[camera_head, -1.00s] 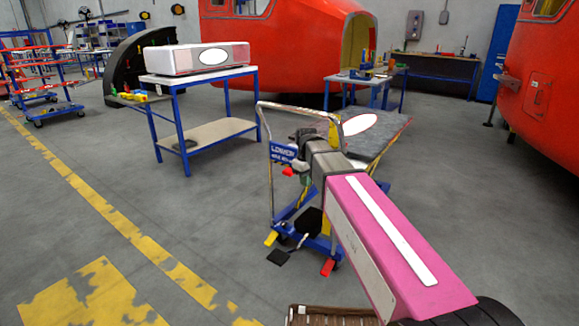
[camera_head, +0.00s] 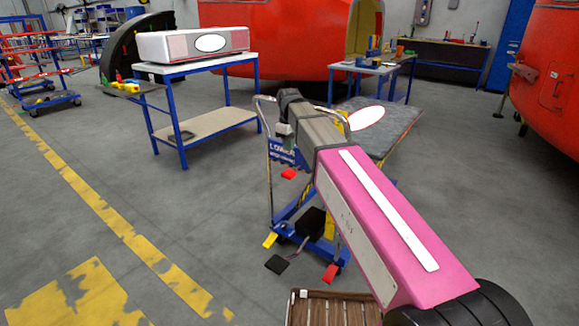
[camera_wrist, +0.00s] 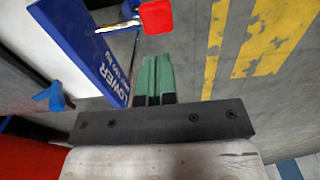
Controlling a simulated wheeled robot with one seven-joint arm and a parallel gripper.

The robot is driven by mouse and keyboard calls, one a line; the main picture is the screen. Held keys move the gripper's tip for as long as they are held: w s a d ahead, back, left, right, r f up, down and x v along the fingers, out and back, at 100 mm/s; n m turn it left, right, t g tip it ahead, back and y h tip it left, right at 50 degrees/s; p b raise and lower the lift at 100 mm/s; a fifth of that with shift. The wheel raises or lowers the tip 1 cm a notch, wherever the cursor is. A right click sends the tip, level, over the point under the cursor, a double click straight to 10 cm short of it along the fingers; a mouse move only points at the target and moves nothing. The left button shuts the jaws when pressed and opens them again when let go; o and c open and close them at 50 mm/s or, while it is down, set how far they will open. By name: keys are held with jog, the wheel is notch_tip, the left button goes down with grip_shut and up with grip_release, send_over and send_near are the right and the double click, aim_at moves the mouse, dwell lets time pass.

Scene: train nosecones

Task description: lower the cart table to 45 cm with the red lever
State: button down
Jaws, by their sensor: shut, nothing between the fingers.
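The cart (camera_head: 305,212) stands ahead of me with a chrome handle, a blue frame and a grey table top (camera_head: 378,122) raised on its right. The red lever (camera_head: 289,174) sticks out below the blue sign (camera_head: 282,153) on the handle side. In the wrist view the red lever end (camera_wrist: 156,16) lies beyond the fingertips, beside the blue sign marked LOWER (camera_wrist: 88,48). My gripper (camera_wrist: 157,60) has green fingers, shut together and empty, apart from the lever in the picture. In the head view my gripper (camera_head: 284,139) is above the lever, by the handle, partly hidden by my arm.
Yellow (camera_head: 270,240) and red (camera_head: 331,273) pedals and a black pad (camera_head: 277,263) sit low at the cart's base. A blue workbench (camera_head: 205,125) with a white nosecone part stands behind left. Red train bodies (camera_head: 290,40) are behind.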

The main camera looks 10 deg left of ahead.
aim_at(289, 173)
jog(key=shift+f, duration=0.15)
notch_tip(289, 173, down, 10)
jog(key=shift+r, duration=0.1)
dwell(0.6)
